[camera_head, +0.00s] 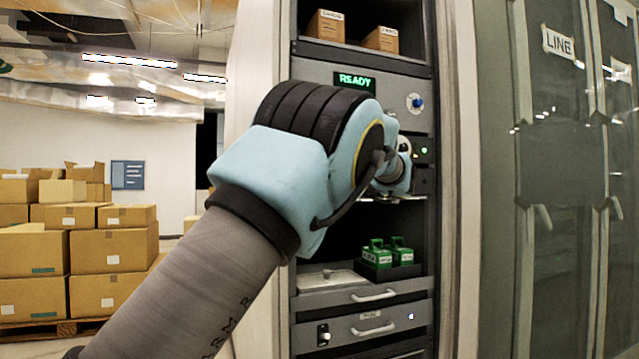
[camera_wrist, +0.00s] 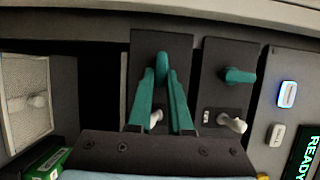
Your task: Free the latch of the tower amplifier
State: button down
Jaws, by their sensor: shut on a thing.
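In the wrist view my gripper (camera_wrist: 161,80) has its two teal fingers closed around a small teal latch (camera_wrist: 160,60) on a dark module face (camera_wrist: 142,48). A white handle on this module shows partly behind the fingers. A second dark module (camera_wrist: 222,52) beside it has its own teal latch (camera_wrist: 238,75), turned sideways, and a white handle (camera_wrist: 232,123). No label on either module is readable. In the head view my arm covers the fingers and most of the module fronts in the rack (camera_head: 448,180).
Above the modules are a green READY display (camera_head: 354,82) and a blue knob (camera_head: 415,102). Below are green packs (camera_head: 376,255) in a dark holder and drawers with handles (camera_head: 374,295). Glass-doored cabinets (camera_head: 545,180) stand right. Stacked cartons (camera_head: 108,250) stand left.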

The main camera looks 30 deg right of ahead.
dwell(0.4)
jog(key=c, duration=0.8)
grip_release()
jog(key=shift+c, duration=0.2)
jog(key=b+v, duration=0.2)
jog(key=v, duration=0.8)
jog(key=shift+s, duration=0.4)
jog(key=shift+s+d, duration=0.1)
